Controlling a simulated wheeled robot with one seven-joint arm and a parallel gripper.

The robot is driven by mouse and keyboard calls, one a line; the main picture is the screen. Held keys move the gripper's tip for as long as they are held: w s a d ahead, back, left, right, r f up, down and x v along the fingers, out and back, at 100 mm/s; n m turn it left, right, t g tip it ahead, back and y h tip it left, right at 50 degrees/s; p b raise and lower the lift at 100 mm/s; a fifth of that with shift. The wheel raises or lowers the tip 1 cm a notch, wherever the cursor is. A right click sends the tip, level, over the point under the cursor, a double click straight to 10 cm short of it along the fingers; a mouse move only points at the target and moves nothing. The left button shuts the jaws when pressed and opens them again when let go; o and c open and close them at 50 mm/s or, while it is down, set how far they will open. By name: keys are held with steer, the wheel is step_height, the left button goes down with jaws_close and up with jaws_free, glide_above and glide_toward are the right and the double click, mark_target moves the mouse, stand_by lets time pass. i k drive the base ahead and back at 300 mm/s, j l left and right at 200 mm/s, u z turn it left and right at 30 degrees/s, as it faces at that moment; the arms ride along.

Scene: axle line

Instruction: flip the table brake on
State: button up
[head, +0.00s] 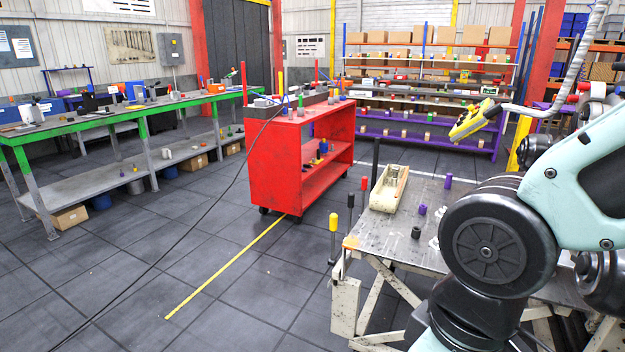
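A grey metal worktable (400,228) on a pale, worn frame stands at the right, in front of me. A small orange piece (350,243) sits at the table's near-left corner. I cannot tell which of these is the brake or how it is set. My arm covers the table's right part. My gripper is not in view.
A pale tray-like block (389,189) and small purple and dark pegs stand on the table. A yellow pendant (474,120) hangs above it. A red cart (275,165) stands beyond, left. A black cable and yellow tape (225,267) cross the open floor left.

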mark_target(365, 178)
steer(key=i+l, duration=0.75)
steer(key=i, duration=0.15)
steer(key=i+j+z, duration=0.1)
steer(key=i+j, duration=0.3)
steer(key=j, duration=0.2)
steer(key=i+j+z, duration=0.15)
steer(key=i+j, duration=0.25)
steer(key=j, duration=0.25)
steer(key=i+j+z, duration=0.15)
steer(key=i+j, duration=0.2)
steer(key=j, duration=0.3)
steer(key=i+j+z, duration=0.15)
steer(key=j, duration=0.2)
steer(key=i+j, duration=0.2)
steer(key=j, duration=0.2)
steer(key=z, duration=0.05)
